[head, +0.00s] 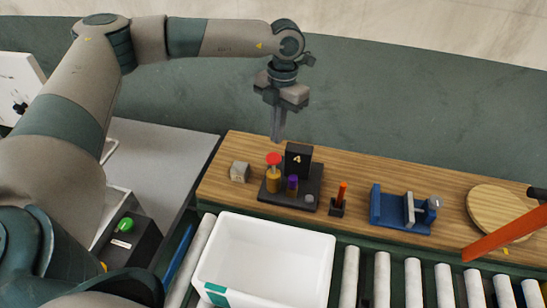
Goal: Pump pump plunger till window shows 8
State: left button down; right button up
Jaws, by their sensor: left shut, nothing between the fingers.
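The pump plunger with its red top (273,158) stands up from a yellow-brown body on a dark base (288,201) on the wooden board. A black window block (298,160) behind it shows a 4. A purple-topped piece (292,184) and a small grey knob (309,198) sit on the same base. My left gripper (278,138) points down, shut and empty, just above and behind the red top, between it and the window block in the picture. Whether it touches anything is hard to tell, but it looks apart from the red top. My right gripper does not show.
A grey cube (240,171) lies left of the base. An orange-handled tool in a holder (338,206), a blue clamp-like fixture (390,207) and a round wooden disc (498,212) stand to the right. A white bin (215,255) sits in front, on rollers (413,282).

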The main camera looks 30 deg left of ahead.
aim_at(275, 155)
pick_arm(q)
jog(key=shift+s+f+b, duration=0.2)
jog(key=shift+f+b, duration=0.35)
jog(key=shift+f, duration=1.65)
notch_tip(275, 155, down, 4)
jog(key=b, duration=0.3)
jog(key=shift+r, duration=0.25)
jog(key=w, duration=0.2)
jog(key=w+r+b, duration=0.1)
jog(key=shift+d, duration=0.25)
jog(key=shift+r, duration=0.1)
